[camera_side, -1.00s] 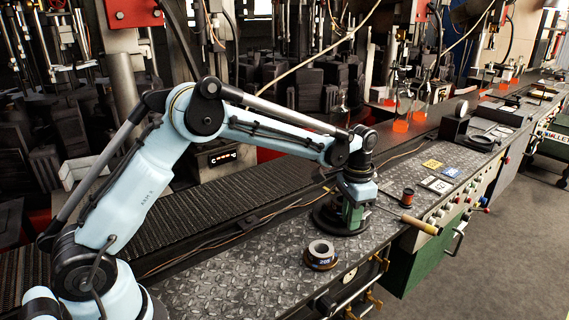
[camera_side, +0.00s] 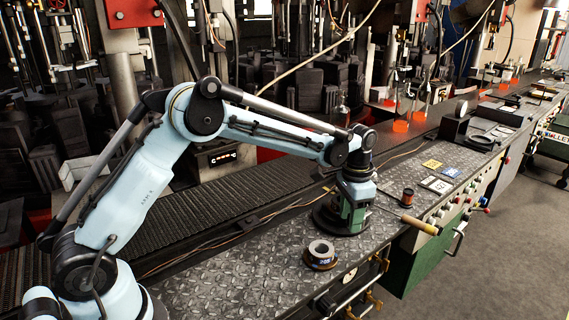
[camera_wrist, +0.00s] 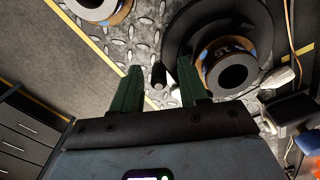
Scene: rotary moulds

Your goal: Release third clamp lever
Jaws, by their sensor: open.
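A black round mould base (camera_side: 327,217) stands on the bench below my gripper (camera_side: 350,222). In the wrist view its dark disc (camera_wrist: 180,32) carries a brown and black ring (camera_wrist: 234,68) with a label. My gripper (camera_wrist: 157,82) is open, its two green fingers apart. A short dark peg (camera_wrist: 158,74), which looks like a clamp lever, shows between the fingers at the disc's edge. I cannot tell whether either finger touches it. The other levers are hard to make out. In the side view my gripper hides part of the base.
A loose ring (camera_side: 321,254) sits on the diamond-plate bench (camera_side: 240,270), nearer the side camera. A wooden-handled tool (camera_side: 419,225) and a spool (camera_side: 407,197) lie to the right. A conveyor (camera_side: 190,213) runs behind. Bare bench lies left of the loose ring.

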